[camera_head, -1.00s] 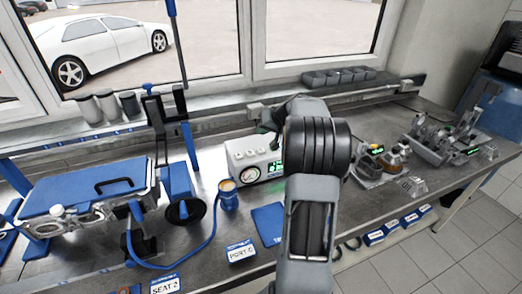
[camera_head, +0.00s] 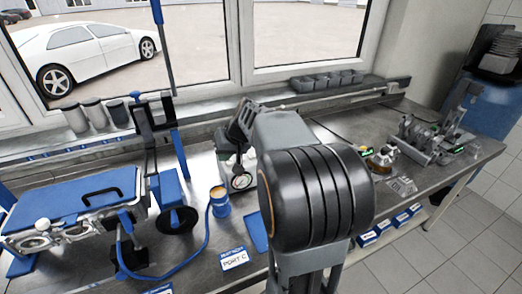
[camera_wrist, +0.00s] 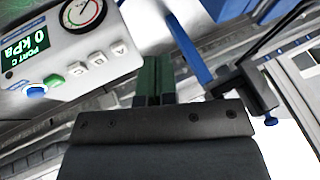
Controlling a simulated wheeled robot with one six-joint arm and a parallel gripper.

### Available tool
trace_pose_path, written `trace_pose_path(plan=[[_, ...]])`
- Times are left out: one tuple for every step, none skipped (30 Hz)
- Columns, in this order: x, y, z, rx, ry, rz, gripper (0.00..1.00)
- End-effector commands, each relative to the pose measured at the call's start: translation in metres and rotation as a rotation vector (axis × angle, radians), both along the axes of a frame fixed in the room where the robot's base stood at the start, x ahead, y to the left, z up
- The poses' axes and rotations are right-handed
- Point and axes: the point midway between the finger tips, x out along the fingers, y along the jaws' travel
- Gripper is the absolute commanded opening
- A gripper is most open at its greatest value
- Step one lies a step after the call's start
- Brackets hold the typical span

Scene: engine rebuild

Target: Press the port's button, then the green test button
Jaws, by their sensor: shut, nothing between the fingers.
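The white tester box (camera_head: 226,160) stands at mid-bench in the head view, mostly hidden behind my arm. In the wrist view the box (camera_wrist: 95,45) fills the upper left. Its green screen (camera_wrist: 25,52) reads PORT C and 0 kPa. My gripper (camera_wrist: 154,62) is shut and empty, beside the box and apart from the buttons in the picture. In the head view its fingers are hidden.
A card reading PORT C (camera_head: 234,258) lies at the bench front. A blue cup (camera_head: 220,203) and a blue hose (camera_head: 200,245) are left of my arm. A blue-topped case (camera_head: 75,200) stands at left. Fixtures (camera_head: 430,140) crowd the right.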

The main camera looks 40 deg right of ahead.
Motion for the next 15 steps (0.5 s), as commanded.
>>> trace_pose_path(plan=[[-0.021, 0.027, 0.003, -0.038, 0.02, 0.035, 0.0], [-0.033, 0.04, 0.003, -0.061, 0.036, 0.049, 0.0], [-0.049, 0.055, 0.002, -0.093, 0.052, 0.069, 0.0], [-0.062, 0.065, 0.0, -0.117, 0.063, 0.082, 0.0], [-0.074, 0.073, -0.002, -0.14, 0.071, 0.094, 0.0], [-0.089, 0.083, -0.004, -0.17, 0.08, 0.107, 0.0], [-0.1, 0.089, -0.007, -0.192, 0.084, 0.116, 0.0], [-0.11, 0.094, -0.009, -0.212, 0.087, 0.125, 0.0], [-0.121, 0.099, -0.012, -0.239, 0.089, 0.135, 0.0], [-0.129, 0.102, -0.015, -0.256, 0.09, 0.141, 0.0], [-0.137, 0.105, -0.017, -0.271, 0.09, 0.147, 0.0], [-0.145, 0.108, -0.02, -0.29, 0.089, 0.153, 0.0], [-0.15, 0.109, -0.023, -0.303, 0.088, 0.158, 0.0], [-0.155, 0.11, -0.024, -0.314, 0.088, 0.16, 0.0], [-0.16, 0.112, -0.027, -0.326, 0.086, 0.165, 0.0]])
